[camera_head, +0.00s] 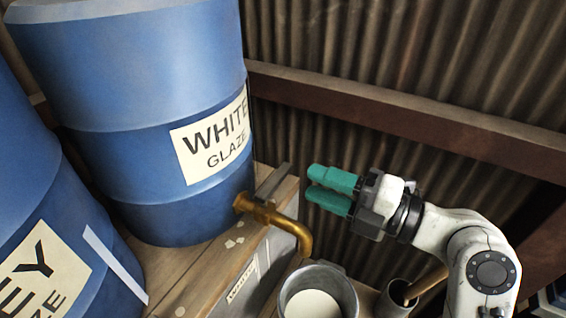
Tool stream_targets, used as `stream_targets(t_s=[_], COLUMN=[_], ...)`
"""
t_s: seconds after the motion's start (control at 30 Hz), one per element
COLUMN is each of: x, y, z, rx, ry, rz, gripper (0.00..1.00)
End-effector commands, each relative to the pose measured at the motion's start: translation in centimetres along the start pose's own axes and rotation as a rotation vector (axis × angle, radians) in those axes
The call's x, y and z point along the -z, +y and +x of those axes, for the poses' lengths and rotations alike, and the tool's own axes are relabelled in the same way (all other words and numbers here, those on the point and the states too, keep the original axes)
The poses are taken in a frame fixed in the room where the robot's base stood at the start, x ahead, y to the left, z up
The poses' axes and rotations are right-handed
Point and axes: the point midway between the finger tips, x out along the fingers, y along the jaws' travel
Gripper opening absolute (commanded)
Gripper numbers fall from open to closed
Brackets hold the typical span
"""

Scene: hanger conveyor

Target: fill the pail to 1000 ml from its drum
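The blue white-glaze drum (150,110) stands on a wooden shelf, its label reading WHITE GLAZE. A brass tap (292,228) comes out of its lower side and bends down over the pail. A grey lever (273,181) sits on top of the tap. The metal pail (347,293) stands below the spout with white glaze (312,305) in it; its lower part is cut off and any level marks cannot be read. No stream from the spout is visible. My gripper (318,189), with teal fingers close together, points left in the air, right of the lever and apart from it.
A second blue drum (50,210) with a partly visible label is at the left. A small container (392,300) with a wooden handle stands right of the pail. A corrugated wall (400,50) with a brown beam (420,115) closes the back.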

Motion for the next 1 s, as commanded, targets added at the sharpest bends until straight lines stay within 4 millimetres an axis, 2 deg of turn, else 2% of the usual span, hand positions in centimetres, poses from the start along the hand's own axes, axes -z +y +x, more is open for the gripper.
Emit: stream_targets(t_s=[0.03, 0.2, 0.4, 0.57, 0.83, 1.0], x=[0.1, 0.1, 0.0, 0.0, 0.0, 0.0], y=[0.3, 0.2, 0.1, 0.0, -0.1, -0.1], z=[1.1, 4.1, 6.5, 7.3, 7.4, 7.4], rx=[0.001, 0.002, 0.002, 0.002, 0.002, 0.002], ry=[0.006, 0.004, 0.001, 0.0, -0.001, -0.001], rz=[0.002, 0.004, 0.002, 0.002, 0.002, 0.002], gripper=[0.38, 0.38, 0.38, 0.38, 0.38, 0.22])
